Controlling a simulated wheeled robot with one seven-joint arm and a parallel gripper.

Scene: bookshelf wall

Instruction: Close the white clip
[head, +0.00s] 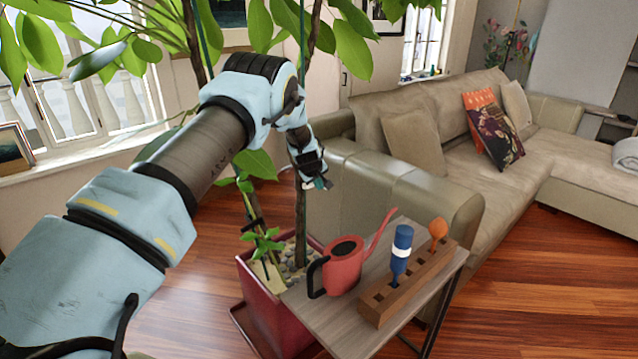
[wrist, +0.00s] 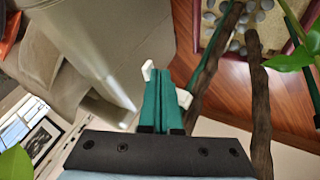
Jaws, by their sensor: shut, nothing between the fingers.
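My gripper (wrist: 166,72) shows in the wrist view as two long green fingers pressed together, with nothing between them. White pieces, seemingly of the white clip (wrist: 148,70), show on both sides of the fingers. One sticks out to the left near the fingertips, the other (wrist: 184,98) to the right, near a green stake (wrist: 207,62). The middle of the clip is hidden behind the fingers, so I cannot tell whether they touch it. In the head view my gripper (head: 319,183) is beside the plant's trunk (head: 300,210); I cannot make out the white clip there.
The plant stands in a red pot (head: 275,310) with pebbles. A side table (head: 365,335) holds a red watering can (head: 345,268) and a wooden block (head: 410,285) with tools. A beige sofa (head: 400,190) stands close behind my gripper. Leaves hang overhead.

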